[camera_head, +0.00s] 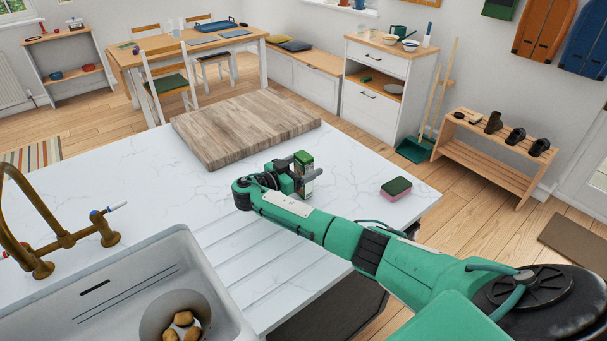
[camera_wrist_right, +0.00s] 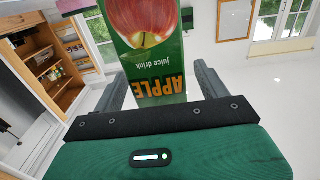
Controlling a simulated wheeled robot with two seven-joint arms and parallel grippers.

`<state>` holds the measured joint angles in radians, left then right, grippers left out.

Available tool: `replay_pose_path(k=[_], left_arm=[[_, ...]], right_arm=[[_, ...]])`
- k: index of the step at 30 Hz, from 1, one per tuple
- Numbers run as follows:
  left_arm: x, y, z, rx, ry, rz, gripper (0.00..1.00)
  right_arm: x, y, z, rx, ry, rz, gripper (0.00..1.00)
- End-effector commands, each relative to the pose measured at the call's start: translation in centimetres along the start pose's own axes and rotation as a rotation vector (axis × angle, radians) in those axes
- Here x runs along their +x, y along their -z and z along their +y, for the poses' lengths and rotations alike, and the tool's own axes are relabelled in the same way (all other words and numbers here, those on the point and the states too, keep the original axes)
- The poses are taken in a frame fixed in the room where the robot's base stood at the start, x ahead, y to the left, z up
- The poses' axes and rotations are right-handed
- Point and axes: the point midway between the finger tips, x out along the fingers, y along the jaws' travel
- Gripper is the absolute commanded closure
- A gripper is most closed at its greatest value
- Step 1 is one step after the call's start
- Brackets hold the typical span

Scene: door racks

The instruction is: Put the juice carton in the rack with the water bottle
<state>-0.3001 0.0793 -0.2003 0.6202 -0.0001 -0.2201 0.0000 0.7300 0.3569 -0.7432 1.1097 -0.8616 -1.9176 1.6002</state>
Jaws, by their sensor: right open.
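The juice carton (camera_head: 303,159) is a green box with a red apple picture, standing on the white counter. In the right wrist view the carton (camera_wrist_right: 150,50) fills the upper middle, with its print upside down. My right gripper (camera_head: 296,174) is at the carton. Its fingers are open, one on each side of the carton, with gaps showing in the wrist view. The carton's lower part is partly hidden by the gripper in the head view. My left gripper is not in view.
A wooden board (camera_head: 245,128) lies behind the carton, and a green and pink sponge (camera_head: 396,188) lies to its right. A sink (camera_head: 215,275) with a brass tap (camera_head: 62,238) is at front left. The wrist view shows an open wooden cabinet (camera_wrist_right: 40,65) with small items inside.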

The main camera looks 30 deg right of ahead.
Motion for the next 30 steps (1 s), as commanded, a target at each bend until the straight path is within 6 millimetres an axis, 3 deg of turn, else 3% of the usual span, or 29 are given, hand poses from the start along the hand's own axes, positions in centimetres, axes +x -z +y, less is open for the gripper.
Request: replay_pose_path(k=[2,9,12,23,26,30], left_arm=[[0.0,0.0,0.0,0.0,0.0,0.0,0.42],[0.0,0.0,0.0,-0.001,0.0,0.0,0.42],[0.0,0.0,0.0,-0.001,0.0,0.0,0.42],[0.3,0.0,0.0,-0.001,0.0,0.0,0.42],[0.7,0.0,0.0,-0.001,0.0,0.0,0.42],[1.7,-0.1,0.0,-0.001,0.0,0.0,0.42]], right_arm=[[0.0,0.0,0.0,0.0,0.0,0.0,0.27],[0.0,0.0,0.0,0.0,0.0,0.0,0.74],[0.0,0.1,0.0,0.001,0.0,0.001,0.87],[0.0,0.9,-0.1,0.004,0.0,0.001,0.87],[0.0,2.2,-0.1,0.006,0.001,0.001,0.87],[0.0,5.4,-0.1,0.011,0.0,0.0,0.87]])
